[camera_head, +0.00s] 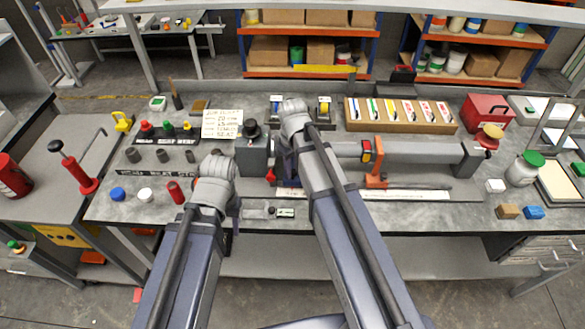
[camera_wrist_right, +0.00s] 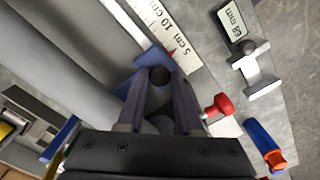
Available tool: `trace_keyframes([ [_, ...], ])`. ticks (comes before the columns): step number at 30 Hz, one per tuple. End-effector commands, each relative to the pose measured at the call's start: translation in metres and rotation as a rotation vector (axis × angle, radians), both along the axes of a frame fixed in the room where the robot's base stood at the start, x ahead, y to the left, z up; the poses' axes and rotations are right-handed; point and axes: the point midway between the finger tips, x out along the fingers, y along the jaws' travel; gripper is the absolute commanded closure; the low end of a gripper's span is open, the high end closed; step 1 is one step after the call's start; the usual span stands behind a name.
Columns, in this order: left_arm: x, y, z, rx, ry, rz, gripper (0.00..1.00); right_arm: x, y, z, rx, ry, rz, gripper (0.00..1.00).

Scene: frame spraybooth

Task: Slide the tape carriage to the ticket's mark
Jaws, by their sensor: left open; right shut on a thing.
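The blue tape carriage (camera_wrist_right: 150,78) shows in the right wrist view, with a dark round knob and a red pointer at the white scale (camera_wrist_right: 165,30), near its "5 cm" print. My right gripper (camera_wrist_right: 160,82) is shut on the carriage; in the head view my right gripper (camera_head: 286,165) is mostly hidden by its own arm. A tag (camera_wrist_right: 235,20) reading "68 mm" lies beside the scale. A written white ticket card (camera_head: 222,124) stands at the back; its small text is unclear. My left gripper (camera_head: 232,206) is open near the bench front, its fingers largely hidden.
A grey tube (camera_head: 345,150) runs along the bench, with an orange bracket (camera_head: 375,172) on it. A red knob (camera_wrist_right: 218,107) sits close beside my right fingers. A slotted metal piece (camera_wrist_right: 258,72) lies near the tag.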

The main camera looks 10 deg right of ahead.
Motion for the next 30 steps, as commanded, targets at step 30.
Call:
trace_keyframes([
  [30,0.000,0.000,0.000,0.000,0.000,0.000,0.50,-0.011,-0.036,0.000,-0.001,0.000,-0.006,1.00],
])
